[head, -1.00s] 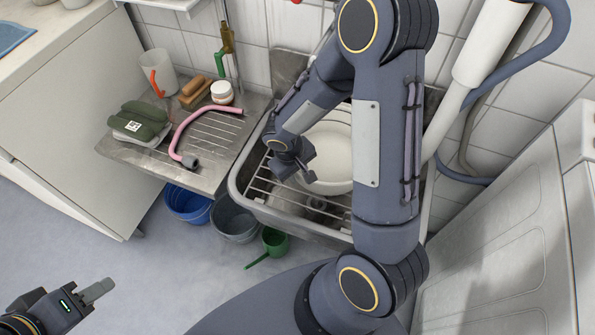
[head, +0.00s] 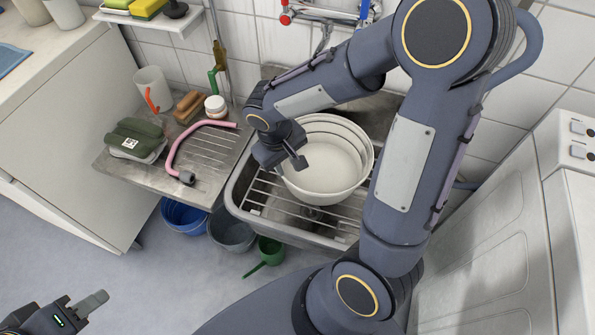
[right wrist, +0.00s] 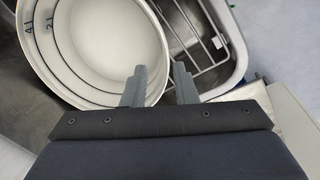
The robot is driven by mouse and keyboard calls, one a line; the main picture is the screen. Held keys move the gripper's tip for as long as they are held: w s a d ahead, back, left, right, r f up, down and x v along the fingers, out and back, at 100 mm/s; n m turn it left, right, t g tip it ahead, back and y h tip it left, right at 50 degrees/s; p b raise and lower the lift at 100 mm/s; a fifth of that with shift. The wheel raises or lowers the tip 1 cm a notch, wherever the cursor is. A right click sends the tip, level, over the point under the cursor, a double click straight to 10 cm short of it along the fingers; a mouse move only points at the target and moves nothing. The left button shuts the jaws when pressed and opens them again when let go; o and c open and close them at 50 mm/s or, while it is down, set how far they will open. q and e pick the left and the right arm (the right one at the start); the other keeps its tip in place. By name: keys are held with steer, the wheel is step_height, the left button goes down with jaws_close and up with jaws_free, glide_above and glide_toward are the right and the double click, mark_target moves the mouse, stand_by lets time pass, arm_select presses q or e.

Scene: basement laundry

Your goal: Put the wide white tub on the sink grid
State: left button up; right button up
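The wide white tub (head: 334,166) sits upright in the sink, on the sink grid (head: 267,197) as far as I can see; its underside is hidden. The grid's bars show to its left and in front. In the right wrist view the tub (right wrist: 100,45) shows its inside with marked rings, and grid bars (right wrist: 205,52) show beside it. My right gripper (head: 297,160) is at the tub's left rim in the head view. Its fingers (right wrist: 159,85) are apart, one over the tub's inside and one outside the rim. My left gripper (head: 92,303) is low at the left, away from everything.
The drainboard (head: 212,150) left of the sink holds a pink hose (head: 174,150), green cloth bundle (head: 134,138), brushes (head: 190,106), a white jar (head: 215,107) and a mug (head: 152,88). Buckets (head: 184,215) and a green scoop (head: 268,252) are below. A white appliance (head: 500,230) stands right.

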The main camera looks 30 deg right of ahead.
steer(key=s+a+r+m+t+y, duration=0.1)
steer(key=s+r+t+y, duration=0.4)
steer(key=s+r, duration=0.6)
steer(key=shift+s+a+r+m+y, duration=0.3)
steer(key=shift+s+m, duration=0.6)
steer(key=shift+s, duration=0.65)
